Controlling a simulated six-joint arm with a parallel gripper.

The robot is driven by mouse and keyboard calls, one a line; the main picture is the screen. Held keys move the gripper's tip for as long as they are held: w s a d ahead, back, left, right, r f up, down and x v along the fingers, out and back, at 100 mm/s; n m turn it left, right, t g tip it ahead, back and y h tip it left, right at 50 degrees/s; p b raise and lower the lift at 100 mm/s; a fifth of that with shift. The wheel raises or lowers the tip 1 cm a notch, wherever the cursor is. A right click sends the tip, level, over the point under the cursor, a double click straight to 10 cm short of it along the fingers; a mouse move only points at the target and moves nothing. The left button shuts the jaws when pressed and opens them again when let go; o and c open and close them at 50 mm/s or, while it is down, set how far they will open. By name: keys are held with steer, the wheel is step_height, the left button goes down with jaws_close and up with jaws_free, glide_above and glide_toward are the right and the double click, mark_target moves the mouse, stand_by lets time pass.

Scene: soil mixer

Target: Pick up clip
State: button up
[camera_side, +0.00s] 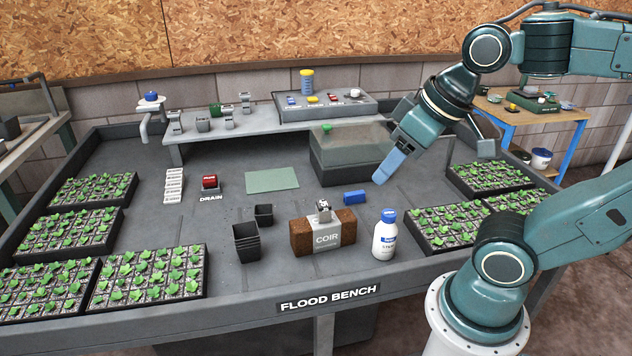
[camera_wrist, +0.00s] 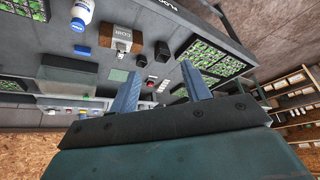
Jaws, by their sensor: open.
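A small silvery piece that looks like the clip (camera_side: 323,211) sits on top of the brown coir block (camera_side: 303,238), above its grey label band. It also shows as a small light shape in the wrist view (camera_wrist: 121,47), on the coir block (camera_wrist: 113,34). My gripper (camera_side: 381,181) hangs in the air right of and behind the block, tilted down, well apart from the clip. In the wrist view my gripper (camera_wrist: 161,72) shows two blue fingers spread apart with nothing held between them.
A white bottle (camera_side: 385,235) stands right of the block, and a blue block (camera_side: 354,197) lies behind it. Black pots (camera_side: 246,243) stand to the left. A clear-lidded box (camera_side: 345,160) stands behind, near my gripper. Seedling trays (camera_side: 148,278) line both sides.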

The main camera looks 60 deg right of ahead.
steer(key=w+d+r+m+g+h, duration=0.1)
steer(key=w+d+m, duration=0.3)
steer(key=w, duration=0.3)
steer(key=w+d+r+m+g, duration=0.1)
steer(key=w+d+r+m, duration=0.1)
steer(key=w+d+m, duration=0.35)
steer(key=m+g+y, duration=0.1)
steer(key=m+g, duration=0.3)
steer(key=m, duration=1.3)
glide_above(354, 192)
step_height(354, 192, down, 30)
steer(key=shift+s+f+n, duration=0.1)
steer(key=shift+f+n, duration=0.1)
steer(key=shift+n, duration=0.05)
steer(key=shift+a+f, duration=0.1)
steer(key=shift+f, duration=4.2)
